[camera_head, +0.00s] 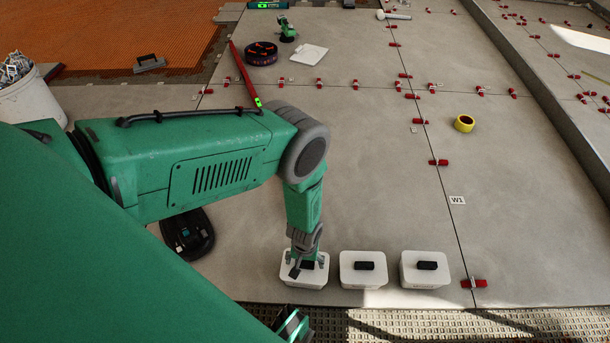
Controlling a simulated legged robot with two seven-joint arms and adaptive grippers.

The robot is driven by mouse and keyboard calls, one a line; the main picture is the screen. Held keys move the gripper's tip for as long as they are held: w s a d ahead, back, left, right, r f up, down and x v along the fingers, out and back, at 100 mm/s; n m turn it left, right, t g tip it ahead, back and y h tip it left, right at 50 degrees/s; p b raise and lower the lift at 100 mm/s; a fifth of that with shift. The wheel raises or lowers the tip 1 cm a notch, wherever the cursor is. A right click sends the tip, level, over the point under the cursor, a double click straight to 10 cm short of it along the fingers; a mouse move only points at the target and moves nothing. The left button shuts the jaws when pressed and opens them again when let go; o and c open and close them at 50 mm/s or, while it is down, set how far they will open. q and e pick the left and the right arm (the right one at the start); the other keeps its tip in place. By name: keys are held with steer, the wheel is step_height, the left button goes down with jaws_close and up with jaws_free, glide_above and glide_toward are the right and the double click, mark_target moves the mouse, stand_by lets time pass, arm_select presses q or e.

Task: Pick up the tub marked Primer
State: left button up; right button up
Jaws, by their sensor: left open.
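Three white lidded tubs stand in a row near the front edge of the tiles: a left tub (318,281), a middle tub (349,277) and a right tub (411,277). Each has a black block-like handle on its lid. I cannot read any marking on them, so I cannot tell which is Primer. My left gripper (302,266) points down over the left tub, its open fingers around that tub's black handle. Whether the fingers touch it is not clear. The gripper hides part of the lid.
Red levelling clips (438,162) line the tile joints. A yellow tape roll (464,123) lies at right, and a label W1 (457,200) lies right of the long joint. A black device (188,234) sits beneath my left arm. A white bucket (28,97) stands far left.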

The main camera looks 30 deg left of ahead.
arm_select(q)
steer(key=shift+f, duration=0.85)
steer(key=shift+r, duration=0.1)
jaws_close()
